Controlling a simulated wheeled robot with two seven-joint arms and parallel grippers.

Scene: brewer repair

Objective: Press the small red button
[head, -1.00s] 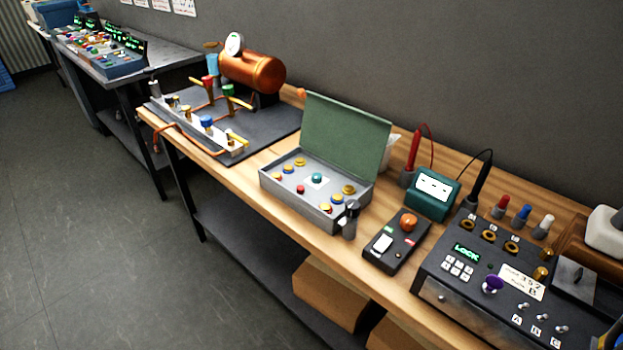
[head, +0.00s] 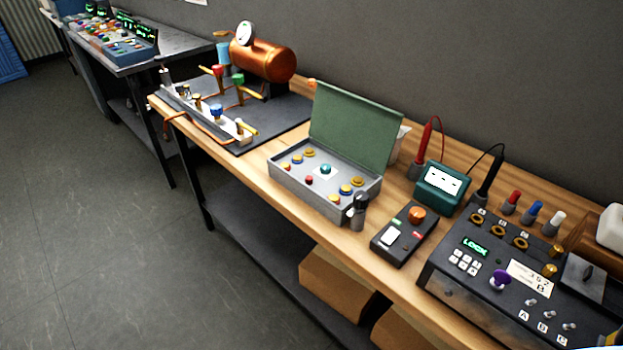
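A grey box (head: 290,193) with a raised green lid (head: 354,125) stands open on the wooden bench. I cannot tell by sight which red one the task means. Neither of my grippers shows in the head view.
A dark cylinder (head: 358,213) stands at the box's right front corner. Right of it are a black control box (head: 392,254) with an orange knob, a teal meter (head: 441,187) and a black keypad panel (head: 455,290). A copper tank (head: 263,61) and pipes stand left. Open floor lies in front.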

